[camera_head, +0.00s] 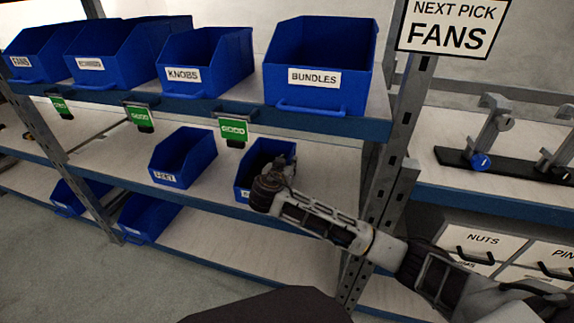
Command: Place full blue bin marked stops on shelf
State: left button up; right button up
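A small blue bin (284,150) sits on the right part of the middle shelf (322,192). Its front label is mostly hidden by my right arm, so I cannot read it. Something dark shows inside it, and I cannot tell whether that is contents or part of my gripper. My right gripper (272,176) is at this bin's front, overlapping it in the picture. Its fingers are too dark and small to tell whether they are open, shut or touching the bin. No label reading "stops" is legible. My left gripper is not in view.
Larger blue bins line the upper shelf, including KNOBS (204,62) and BUNDLES (322,60). Another small bin (184,158) stands left on the middle shelf. Bins also sit below (148,216). A grey upright post (392,170) and a FANS sign (452,26) are right.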

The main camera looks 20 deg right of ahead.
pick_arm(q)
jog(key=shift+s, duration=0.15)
pick_arm(e)
jog(key=shift+r, duration=0.15)
